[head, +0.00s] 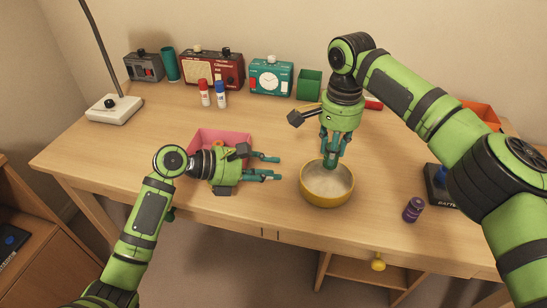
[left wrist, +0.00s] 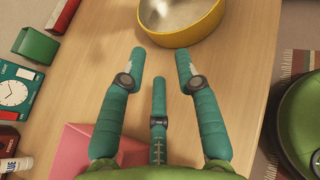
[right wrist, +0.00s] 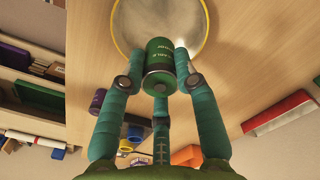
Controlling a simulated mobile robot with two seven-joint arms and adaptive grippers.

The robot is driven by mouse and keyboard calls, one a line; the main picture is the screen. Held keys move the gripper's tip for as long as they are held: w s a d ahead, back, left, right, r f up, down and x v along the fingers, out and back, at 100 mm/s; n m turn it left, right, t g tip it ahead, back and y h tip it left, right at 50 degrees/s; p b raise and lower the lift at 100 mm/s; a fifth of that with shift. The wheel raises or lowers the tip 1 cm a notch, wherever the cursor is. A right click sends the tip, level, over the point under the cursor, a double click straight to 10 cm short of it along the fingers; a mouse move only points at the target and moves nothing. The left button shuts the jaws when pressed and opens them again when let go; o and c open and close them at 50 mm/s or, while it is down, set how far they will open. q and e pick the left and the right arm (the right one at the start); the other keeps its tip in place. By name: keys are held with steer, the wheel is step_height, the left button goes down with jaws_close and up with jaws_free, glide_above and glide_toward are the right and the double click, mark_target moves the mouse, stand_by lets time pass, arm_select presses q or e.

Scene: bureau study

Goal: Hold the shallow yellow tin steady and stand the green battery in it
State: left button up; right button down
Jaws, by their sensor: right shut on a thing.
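The shallow yellow tin (head: 327,196) stands on the desk near its front edge. It also shows at the top of the left wrist view (left wrist: 185,37) and the right wrist view (right wrist: 122,40). My right gripper (head: 332,158) points down over the tin, shut on the green battery (right wrist: 158,60). In the head view the fingers mostly hide the battery. Whether it touches the tin's floor I cannot tell. My left gripper (head: 279,167) is open and empty, to the left of the tin, its fingers pointing toward it but apart from the wall.
A pink container (head: 215,137) lies behind my left gripper. A purple battery-like cylinder (head: 413,209) and a dark box (head: 438,186) stand right of the tin. Radios, a teal clock (head: 271,77), a green cup (head: 309,84) and glue sticks (head: 220,95) line the back.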

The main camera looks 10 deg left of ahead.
arm_select(q)
steer(key=shift+w+d+r+n+t+y, duration=0.15)
steer(key=shift+w+d+r+n+t, duration=0.2)
steer(key=shift+w, duration=0.2)
steer(key=shift+w+d+r+n+t+y, duration=0.15)
steer(key=shift+w+d+r, duration=0.05)
steer(key=shift+w+r, duration=0.25)
steer(key=shift+w+d+f, duration=0.15)
steer(key=shift+w+d, duration=0.1)
steer(key=shift+w, duration=0.05)
steer(key=x, duration=1.1)
steer(key=shift+d, duration=0.1)
jaws_close()
arm_select(e)
steer(key=n, duration=0.2)
steer(key=r+n, duration=0.1)
steer(key=n, duration=0.1)
steer(key=r+n, duration=0.1)
steer(key=shift+s+d+n, duration=0.1)
steer(key=shift+d+n, duration=0.15)
steer(key=shift+n, duration=0.15)
glide_above(327, 186)
steer(key=shift+s+f, duration=0.1)
steer(key=shift+f, duration=4.25)
